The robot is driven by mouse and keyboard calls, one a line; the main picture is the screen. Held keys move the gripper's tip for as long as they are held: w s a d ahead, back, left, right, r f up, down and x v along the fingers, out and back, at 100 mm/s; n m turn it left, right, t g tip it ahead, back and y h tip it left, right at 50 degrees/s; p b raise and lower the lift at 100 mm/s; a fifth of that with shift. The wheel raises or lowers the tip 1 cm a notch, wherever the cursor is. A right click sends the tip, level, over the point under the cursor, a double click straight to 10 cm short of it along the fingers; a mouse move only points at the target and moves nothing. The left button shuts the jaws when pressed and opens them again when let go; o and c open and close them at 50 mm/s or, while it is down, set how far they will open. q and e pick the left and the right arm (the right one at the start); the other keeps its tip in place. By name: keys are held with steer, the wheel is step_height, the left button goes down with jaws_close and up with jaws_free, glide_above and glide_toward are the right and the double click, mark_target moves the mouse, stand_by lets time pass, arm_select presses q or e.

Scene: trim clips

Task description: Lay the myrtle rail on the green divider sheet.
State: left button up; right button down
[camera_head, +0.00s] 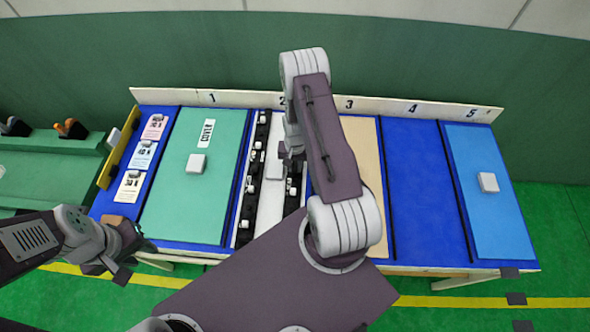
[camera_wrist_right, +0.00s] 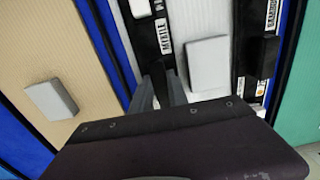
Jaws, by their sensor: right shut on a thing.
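The myrtle rail (camera_wrist_right: 164,36) is a black strip with a white MYRTLE label, at the edge of the white sheet (camera_wrist_right: 208,20) in the right wrist view. My right gripper (camera_wrist_right: 166,84) is shut on it; whether the rail is lifted I cannot tell. In the head view my arm hides much of that rail (camera_head: 293,188) and my right gripper (camera_head: 291,155). The green divider sheet (camera_head: 180,205) lies in bay 1, left of the white sheet, with a COVER label and a pale block on it. My left gripper (camera_head: 131,261) is open and empty at the table's front left corner.
Another black rail (camera_head: 250,180) lies along the white sheet's left side. Pale blocks sit on the white, green, tan and light blue (camera_head: 485,165) sheets. Bay 4 (camera_head: 420,190) is bare blue. Dark dividers separate the bays; a numbered back strip (camera_head: 380,104) runs behind.

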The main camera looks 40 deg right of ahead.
mark_target(295, 166)
steer(key=shift+w+r, duration=0.1)
steer(key=shift+r, duration=0.4)
step_height(295, 166, up, 3)
steer(key=shift+f+b, duration=0.2)
steer(key=shift+b, duration=0.35)
steer(key=s+d+r+b, duration=0.1)
steer(key=s+d+r, duration=0.2)
steer(key=s+r, duration=0.4)
steer(key=s, duration=0.4)
steer(key=shift+d+r+b, duration=0.2)
steer(key=shift+d+b, duration=0.1)
steer(key=shift+d, duration=0.1)
steer(key=shift+s, duration=0.1)
